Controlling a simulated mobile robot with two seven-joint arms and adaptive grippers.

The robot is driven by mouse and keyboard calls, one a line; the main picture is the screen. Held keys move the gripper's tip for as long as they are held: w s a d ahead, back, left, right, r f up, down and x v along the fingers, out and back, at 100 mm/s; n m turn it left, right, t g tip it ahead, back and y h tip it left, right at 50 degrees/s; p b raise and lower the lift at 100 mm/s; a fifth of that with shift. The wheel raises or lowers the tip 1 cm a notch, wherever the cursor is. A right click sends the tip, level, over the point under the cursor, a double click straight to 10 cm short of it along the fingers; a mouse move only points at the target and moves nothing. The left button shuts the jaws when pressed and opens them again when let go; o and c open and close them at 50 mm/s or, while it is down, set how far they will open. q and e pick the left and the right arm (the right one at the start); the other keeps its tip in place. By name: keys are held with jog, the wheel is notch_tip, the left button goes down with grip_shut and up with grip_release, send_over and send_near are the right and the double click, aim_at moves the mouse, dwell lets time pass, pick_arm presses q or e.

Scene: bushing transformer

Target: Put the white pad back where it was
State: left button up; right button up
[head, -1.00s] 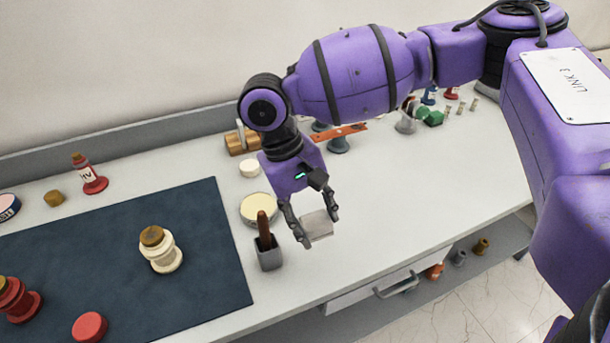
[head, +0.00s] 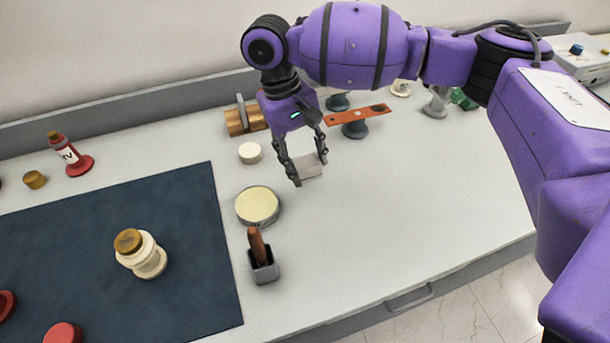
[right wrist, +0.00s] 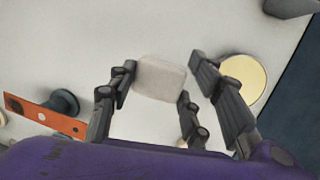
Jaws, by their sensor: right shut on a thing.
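My right gripper (head: 310,172) is shut on the white pad (head: 308,166), a pale grey-white block with rounded edges. It holds the pad above the bare bench, behind and right of a round cream-topped disc. In the right wrist view the pad (right wrist: 160,78) shows between the fingers (right wrist: 162,72); its far side is partly hidden. I cannot tell the exact gap between pad and bench. My left gripper is out of view.
The cream-topped disc (head: 257,206), a grey cup with a brown handle (head: 264,271) and a small white cylinder (head: 250,153) stand left of the gripper. An orange bar (head: 357,115) lies on dark stands behind. The bench (head: 400,205) is clear to the right.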

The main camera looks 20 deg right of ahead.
aim_at(306, 175)
jog(key=shift+w+f, duration=0.1)
jog(key=shift+f, duration=2.55)
jog(key=shift+f, duration=0.1)
jog(key=o, duration=1.6)
jog(key=shift+c, duration=0.2)
jog(key=v, duration=1.2)
